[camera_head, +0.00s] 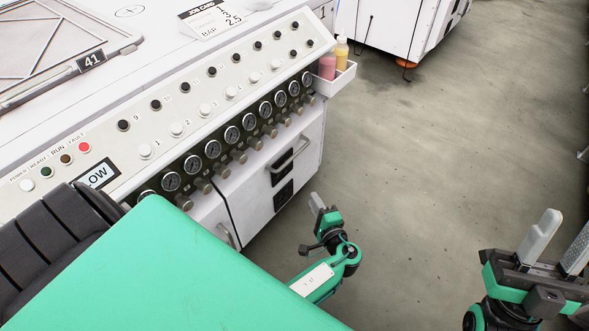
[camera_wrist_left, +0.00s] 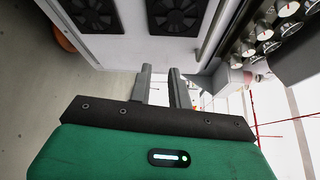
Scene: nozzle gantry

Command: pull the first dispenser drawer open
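A white cabinet front under the console carries a bar handle (camera_head: 288,160); a second handle (camera_head: 229,236) shows nearer me, partly covered by my arm. I cannot tell which one belongs to the first dispenser drawer. Both fronts look closed. My left gripper (camera_head: 317,204) is in front of the cabinet, lower than the farther handle and apart from it. In the left wrist view its two fingers (camera_wrist_left: 159,72) are spread and empty, with a pale bar (camera_wrist_left: 212,38) to the right of the tips. My right gripper (camera_head: 562,232) is open and empty over the floor at right.
The sloped console has a row of gauges (camera_head: 213,149) with knobs beneath. Black vents (camera_head: 283,194) sit below the farther handle. A side tray (camera_head: 336,81) with bottles juts from the console's far end. Bare floor (camera_head: 440,150) lies to the right.

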